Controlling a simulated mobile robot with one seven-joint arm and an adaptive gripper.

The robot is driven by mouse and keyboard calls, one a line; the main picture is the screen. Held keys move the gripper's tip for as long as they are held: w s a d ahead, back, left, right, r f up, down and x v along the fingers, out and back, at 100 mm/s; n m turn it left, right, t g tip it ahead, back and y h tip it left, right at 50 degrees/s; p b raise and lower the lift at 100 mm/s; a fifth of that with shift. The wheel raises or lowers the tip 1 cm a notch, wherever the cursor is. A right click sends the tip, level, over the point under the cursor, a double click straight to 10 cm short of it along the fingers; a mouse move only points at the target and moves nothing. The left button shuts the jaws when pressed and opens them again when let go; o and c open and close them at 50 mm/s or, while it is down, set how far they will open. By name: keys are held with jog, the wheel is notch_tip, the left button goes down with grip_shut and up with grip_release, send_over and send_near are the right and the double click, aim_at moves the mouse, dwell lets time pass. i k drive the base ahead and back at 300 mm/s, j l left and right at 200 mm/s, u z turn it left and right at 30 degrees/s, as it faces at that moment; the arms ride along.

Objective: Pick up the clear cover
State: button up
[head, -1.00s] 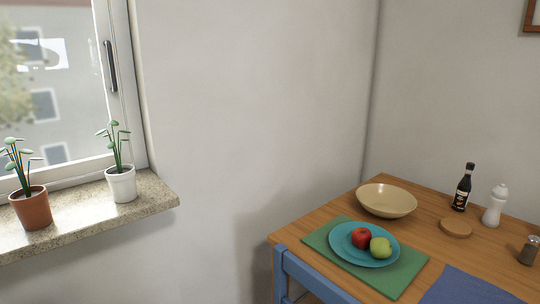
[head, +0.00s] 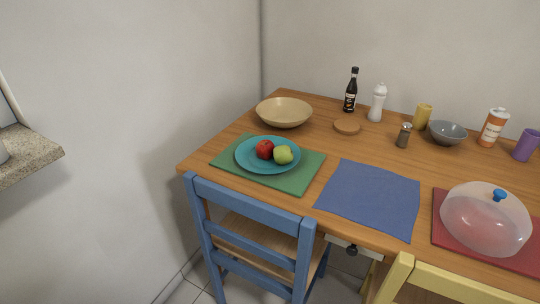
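The clear cover (head: 484,222) is a see-through dome with a blue knob on top. It sits on a red placemat (head: 445,243) at the right of the wooden table in the head view. What lies under it is hard to make out; there is a pinkish tint through it. My gripper is not in view.
The table (head: 285,208) also bears a teal plate (head: 245,154) with two apples on a green mat, a beige bowl (head: 284,113), a blue cloth (head: 370,197), and bottles, cups and a grey bowl (head: 447,133) along the back. A blue chair (head: 252,241) and a yellow chair (head: 440,284) stand at the front edge.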

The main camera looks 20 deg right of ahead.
aim_at(486, 218)
jog(key=z, duration=1.95)
jog(key=u, duration=1.35)
jog(key=j+z, duration=0.2)
jog(key=z, duration=0.15)
jog(key=i+z, duration=0.2)
jog(key=z, duration=0.15)
jog(key=i+z, duration=0.2)
jog(key=z, duration=0.15)
jog(key=i+j, duration=0.1)
jog(key=i, duration=0.2)
jog(key=l+z, duration=0.05)
